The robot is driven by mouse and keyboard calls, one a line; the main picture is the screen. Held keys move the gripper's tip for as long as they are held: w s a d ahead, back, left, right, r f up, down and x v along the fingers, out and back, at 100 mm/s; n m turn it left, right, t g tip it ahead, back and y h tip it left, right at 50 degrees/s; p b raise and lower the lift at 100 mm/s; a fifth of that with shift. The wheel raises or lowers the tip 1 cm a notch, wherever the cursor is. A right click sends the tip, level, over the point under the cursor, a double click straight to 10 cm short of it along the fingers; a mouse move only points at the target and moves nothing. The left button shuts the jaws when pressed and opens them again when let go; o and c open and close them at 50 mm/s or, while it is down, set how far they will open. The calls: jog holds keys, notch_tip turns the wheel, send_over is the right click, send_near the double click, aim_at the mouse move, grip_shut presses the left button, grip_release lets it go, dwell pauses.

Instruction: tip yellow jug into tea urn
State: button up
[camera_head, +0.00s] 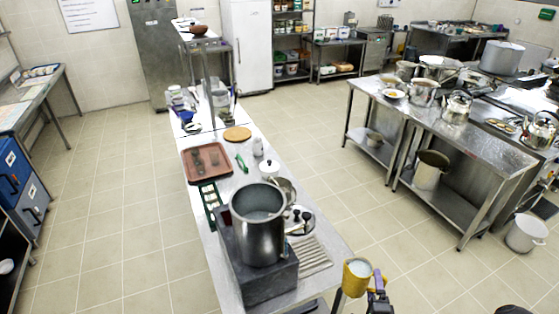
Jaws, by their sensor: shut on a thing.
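The yellow jug (356,281) is upright near the bottom of the picture, off the near right corner of the long metal counter. Its open top shows something white inside. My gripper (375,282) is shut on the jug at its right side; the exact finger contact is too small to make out. The tea urn (259,237) appears to be the tall, open metal vessel to the left of the jug. It stands upright on a dark grey block (262,285) on the counter, and its inside looks pale grey. The jug and urn are apart.
Behind the urn on the counter (226,164) are a brown tray (207,161), a round wooden board (237,134) and a white-lidded container (269,170). A ribbed drainer area (312,257) lies between urn and jug. Open tiled floor separates this counter from the right-hand steel tables (480,152).

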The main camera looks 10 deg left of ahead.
notch_tip(320, 180, down, 17)
jog(key=b, duration=1.7)
jog(key=shift+w, duration=0.15)
jog(key=shift+d, duration=0.15)
